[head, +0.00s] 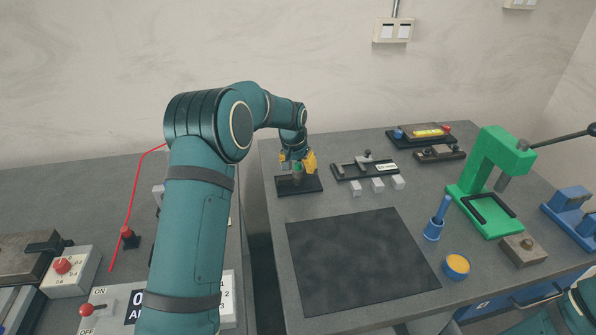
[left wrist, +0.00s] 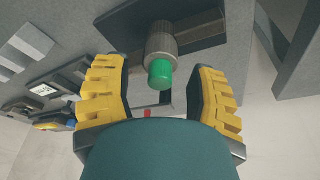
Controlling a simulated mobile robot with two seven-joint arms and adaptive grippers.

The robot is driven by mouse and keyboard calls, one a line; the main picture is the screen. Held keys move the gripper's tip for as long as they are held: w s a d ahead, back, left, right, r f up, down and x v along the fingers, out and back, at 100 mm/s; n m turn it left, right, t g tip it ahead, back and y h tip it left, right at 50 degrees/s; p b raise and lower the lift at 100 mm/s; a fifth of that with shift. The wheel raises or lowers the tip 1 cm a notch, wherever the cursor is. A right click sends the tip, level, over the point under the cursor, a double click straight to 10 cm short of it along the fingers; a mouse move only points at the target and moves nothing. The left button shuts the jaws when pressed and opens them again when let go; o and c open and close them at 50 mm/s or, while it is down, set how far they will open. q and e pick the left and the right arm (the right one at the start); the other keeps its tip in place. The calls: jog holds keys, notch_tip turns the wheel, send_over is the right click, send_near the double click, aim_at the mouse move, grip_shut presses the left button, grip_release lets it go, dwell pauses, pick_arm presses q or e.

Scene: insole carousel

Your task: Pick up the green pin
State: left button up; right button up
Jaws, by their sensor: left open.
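The green pin (left wrist: 160,73) shows in the left wrist view as a short green cylinder at the end of a grey knurled holder (left wrist: 161,40). The holder stands on a black base (head: 300,187) at the back left of the right-hand table in the head view. My left gripper (head: 298,161) is open over this base. Its yellow-padded fingers lie on either side of the pin, with gaps on both sides in the left wrist view. In the head view the fingers partly hide the pin and holder. My right gripper is out of view.
A black fixture (head: 365,170) and small grey blocks (head: 377,185) stand right of the base. A dark mat (head: 360,262) lies clear in front. A green press (head: 492,180), blue holder (head: 434,229) and yellow-filled cup (head: 457,266) are farther right. A gap separates the two tables.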

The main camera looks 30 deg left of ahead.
aim_at(298, 163)
pick_arm(q)
grip_shut()
notch_tip(298, 163, up, 10)
jog(key=shift+r+p, duration=0.1)
jog(key=shift+p, duration=0.95)
